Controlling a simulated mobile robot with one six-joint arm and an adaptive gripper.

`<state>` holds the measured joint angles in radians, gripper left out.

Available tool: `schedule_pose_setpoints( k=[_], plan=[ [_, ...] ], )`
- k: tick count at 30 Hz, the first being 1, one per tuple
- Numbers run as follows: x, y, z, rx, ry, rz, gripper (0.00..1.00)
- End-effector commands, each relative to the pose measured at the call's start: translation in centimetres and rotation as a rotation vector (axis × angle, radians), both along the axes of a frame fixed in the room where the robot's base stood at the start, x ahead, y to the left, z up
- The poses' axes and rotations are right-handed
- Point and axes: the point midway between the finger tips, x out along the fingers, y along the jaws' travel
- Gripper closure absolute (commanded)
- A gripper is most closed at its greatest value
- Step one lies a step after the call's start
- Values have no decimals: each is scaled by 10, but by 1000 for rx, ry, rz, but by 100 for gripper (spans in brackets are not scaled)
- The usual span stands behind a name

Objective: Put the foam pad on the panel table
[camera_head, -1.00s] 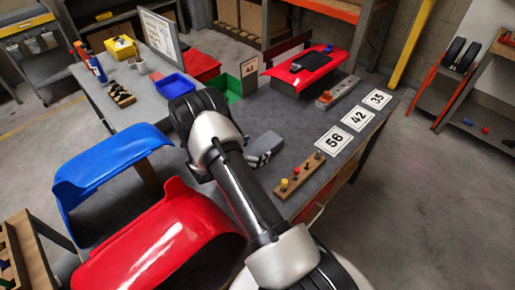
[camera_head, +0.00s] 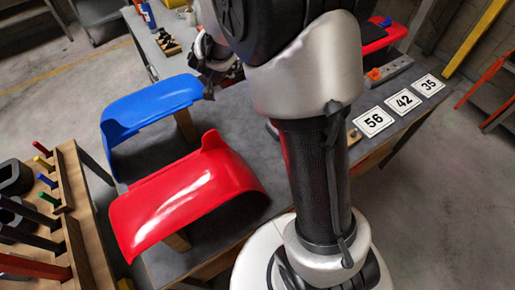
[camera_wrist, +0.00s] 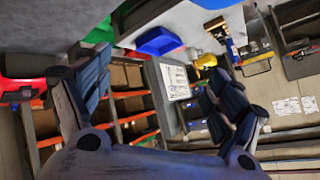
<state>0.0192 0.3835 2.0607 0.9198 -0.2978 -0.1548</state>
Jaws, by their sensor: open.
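No foam pad can be made out for certain. A small black piece (camera_wrist: 24,94) lies against a red panel (camera_wrist: 18,66) at the left edge of the wrist view; I cannot tell if it is the pad. The grey table (camera_head: 258,98) carries a blue panel (camera_head: 150,108) and a red panel (camera_head: 185,190) at its near left. My gripper (camera_wrist: 155,72) is open, with nothing between its fingers in the wrist view. In the head view my arm hides much of the table's middle and back, and only a small part of the gripper end shows beside it.
Number cards (camera_head: 404,100) lie along the table's right side, by a grey block (camera_head: 388,68). A wooden tool rack (camera_head: 75,215) stands at the lower left. A blue bin (camera_wrist: 158,41) shows in the wrist view. Open floor lies to the right.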

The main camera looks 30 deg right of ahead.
Motion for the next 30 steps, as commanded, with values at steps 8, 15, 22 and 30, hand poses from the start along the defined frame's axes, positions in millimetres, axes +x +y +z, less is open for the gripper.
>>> schedule_pose_setpoints(
  k=[8,15,22,30],
  plan=[
    [-124,91,97,2,108,470,14],
    [-276,99,104,-135,333,706,14],
    [-365,74,88,-245,506,751,14],
    [-381,68,85,-265,544,751,14]
  ],
)
